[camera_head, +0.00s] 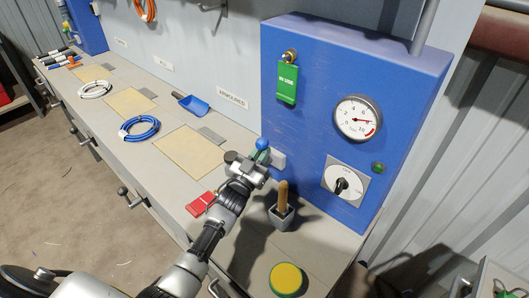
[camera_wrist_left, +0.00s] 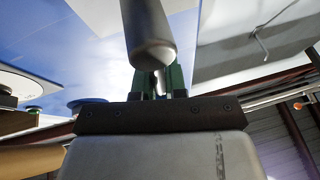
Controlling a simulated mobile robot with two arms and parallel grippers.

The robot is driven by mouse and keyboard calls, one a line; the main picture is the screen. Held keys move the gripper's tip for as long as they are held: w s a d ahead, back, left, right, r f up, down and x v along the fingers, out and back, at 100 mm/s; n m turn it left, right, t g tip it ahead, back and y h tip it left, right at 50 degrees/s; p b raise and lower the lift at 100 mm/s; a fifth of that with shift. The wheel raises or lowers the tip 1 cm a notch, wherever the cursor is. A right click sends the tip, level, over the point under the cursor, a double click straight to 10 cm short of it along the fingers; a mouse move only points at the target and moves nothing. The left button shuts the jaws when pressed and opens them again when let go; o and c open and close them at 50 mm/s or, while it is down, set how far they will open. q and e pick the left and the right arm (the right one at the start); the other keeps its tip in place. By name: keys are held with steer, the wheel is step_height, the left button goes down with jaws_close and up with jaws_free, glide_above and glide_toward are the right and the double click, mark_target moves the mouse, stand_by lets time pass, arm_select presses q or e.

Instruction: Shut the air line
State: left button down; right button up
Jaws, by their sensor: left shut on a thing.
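The blue panel (camera_head: 325,95) stands at the right end of the bench and carries a pressure gauge (camera_head: 357,119), a rotary switch (camera_head: 344,182) and a green tag (camera_head: 288,84) hanging from a brass fitting. My left gripper (camera_head: 257,160) is at the panel's lower left edge, just below a blue ball knob (camera_head: 262,144). In the left wrist view the green fingers (camera_wrist_left: 160,80) are shut on a small metal piece, with a grey round-ended bar (camera_wrist_left: 148,35) in front of it. The gripper hides most of what it holds. My right gripper is not in view.
A wooden handle (camera_head: 283,194) stands in a grey holder close right of my gripper. A red piece (camera_head: 200,204) and a yellow-topped round button (camera_head: 286,278) are on the bench. A blue scoop (camera_head: 191,103) and blue cable coil (camera_head: 140,128) lie further left.

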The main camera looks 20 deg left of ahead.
arm_select(q)
steer(key=shift+w+a+r+n+y, duration=0.1)
steer(key=shift+a+r+n+y, duration=0.1)
steer(key=shift+r+n, duration=0.25)
steer(key=shift+w+a+r+n+y, duration=0.1)
steer(key=shift+r+n+y, duration=0.15)
steer(key=shift+n, duration=0.2)
steer(key=shift+r, duration=0.1)
steer(key=c, duration=1.1)
jaws_free()
steer(key=shift+a, duration=0.15)
steer(key=shift+o, duration=1.6)
steer(key=shift+s, duration=0.15)
steer(key=shift+s+d, duration=0.1)
steer(key=shift+d, duration=0.1)
steer(key=shift+s+a+f, duration=0.15)
steer(key=shift+s+f, duration=0.1)
steer(key=shift+f, duration=0.3)
steer(key=b+v, duration=0.2)
steer(key=v, duration=0.8)
steer(key=shift+r, duration=0.3)
